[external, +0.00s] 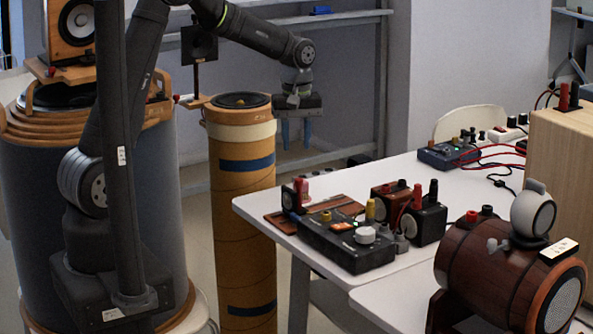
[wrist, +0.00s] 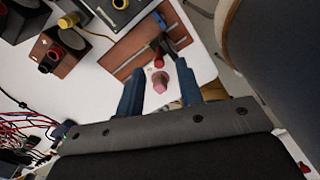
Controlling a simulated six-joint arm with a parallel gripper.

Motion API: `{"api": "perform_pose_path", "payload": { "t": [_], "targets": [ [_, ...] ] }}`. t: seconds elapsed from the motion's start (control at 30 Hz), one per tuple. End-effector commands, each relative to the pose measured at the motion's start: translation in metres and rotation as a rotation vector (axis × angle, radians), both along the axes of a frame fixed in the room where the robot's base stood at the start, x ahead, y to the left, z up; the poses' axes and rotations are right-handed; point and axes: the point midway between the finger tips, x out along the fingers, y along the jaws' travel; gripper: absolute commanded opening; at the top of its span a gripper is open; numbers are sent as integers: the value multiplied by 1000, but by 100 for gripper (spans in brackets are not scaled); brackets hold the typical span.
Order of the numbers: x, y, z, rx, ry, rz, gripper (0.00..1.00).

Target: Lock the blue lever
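In the wrist view a dark blue piece (wrist: 161,20) shows at the brown board, beyond the fingertips. Red and pinkish knobs (wrist: 159,82) appear between the fingers. I cannot tell the lever's position clearly.
A black box with a white knob (external: 347,241) and small speakers (external: 424,221) stand on the white table (external: 262,209). A tall orange column (external: 243,207) stands left of the table. A wooden barrel speaker (external: 490,265) is at the front right. Red cables lie farther back.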

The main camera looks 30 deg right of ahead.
Motion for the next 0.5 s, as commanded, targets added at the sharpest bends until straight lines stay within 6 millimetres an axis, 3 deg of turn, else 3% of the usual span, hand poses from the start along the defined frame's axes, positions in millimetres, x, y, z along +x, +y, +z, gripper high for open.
{"api": "perform_pose_path", "payload": {
  "t": [0.2, 0.5],
  "targets": [
    [-10, 7, -4, 1, 1, 303, 34],
    [-13, 9, -17, 3, 0, 401, 34]
  ]
}}
